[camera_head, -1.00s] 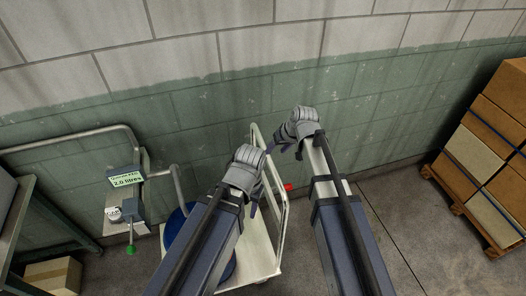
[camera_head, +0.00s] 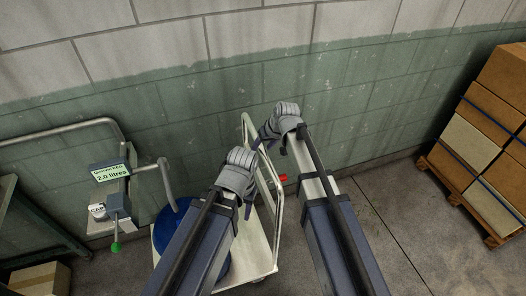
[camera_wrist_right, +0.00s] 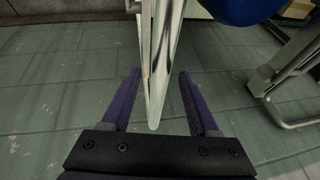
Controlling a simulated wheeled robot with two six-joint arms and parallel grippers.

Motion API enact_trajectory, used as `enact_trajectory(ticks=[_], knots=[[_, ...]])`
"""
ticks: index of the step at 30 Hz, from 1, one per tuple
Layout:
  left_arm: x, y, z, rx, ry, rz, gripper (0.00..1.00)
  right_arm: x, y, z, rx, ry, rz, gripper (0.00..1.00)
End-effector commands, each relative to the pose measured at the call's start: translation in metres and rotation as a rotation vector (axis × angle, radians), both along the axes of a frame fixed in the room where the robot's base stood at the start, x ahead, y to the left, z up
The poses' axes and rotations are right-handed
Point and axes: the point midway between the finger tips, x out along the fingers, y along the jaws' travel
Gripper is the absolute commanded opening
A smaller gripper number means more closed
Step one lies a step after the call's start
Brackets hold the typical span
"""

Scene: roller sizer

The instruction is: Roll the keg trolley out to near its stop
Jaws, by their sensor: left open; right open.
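The keg trolley (camera_head: 262,268) is a pale flat cart with a white tubular handle frame (camera_head: 279,215) at its right end. A blue keg (camera_head: 222,268) stands on it, largely hidden behind my left arm. My right gripper (camera_head: 268,138) is open at the upper part of the handle. In the right wrist view a pale handle bar (camera_wrist_right: 157,60) lies between the open purple fingers (camera_wrist_right: 160,78); contact cannot be told. My left gripper (camera_head: 252,160) is open, lower, close to the handle's left side; its fingers are partly hidden.
A filling unit (camera_head: 118,195) with a "2.0 litres" display, spout and green knob stands left of the trolley. A small red piece (camera_head: 283,178) shows just right of the handle. Stacked cartons on a pallet (camera_head: 460,197) stand at the right. Floor between is clear.

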Motion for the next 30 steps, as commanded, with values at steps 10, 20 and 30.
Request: enact_trajectory(ticks=[10,20,30], knots=[[0.0000,-0.0001,-0.0015,0.000,0.000,0.000,0.50,0.0006,0.0009,-0.0015,0.000,0.000,0.000,0.54],[0.0000,-0.0001,-0.0015,0.000,0.000,0.000,0.50,0.0006,0.0008,-0.0015,0.000,0.000,0.000,0.17],[0.0000,0.0000,-0.0016,0.000,0.000,0.000,0.50,0.0006,0.0007,-0.0016,0.000,0.000,0.000,0.00]])
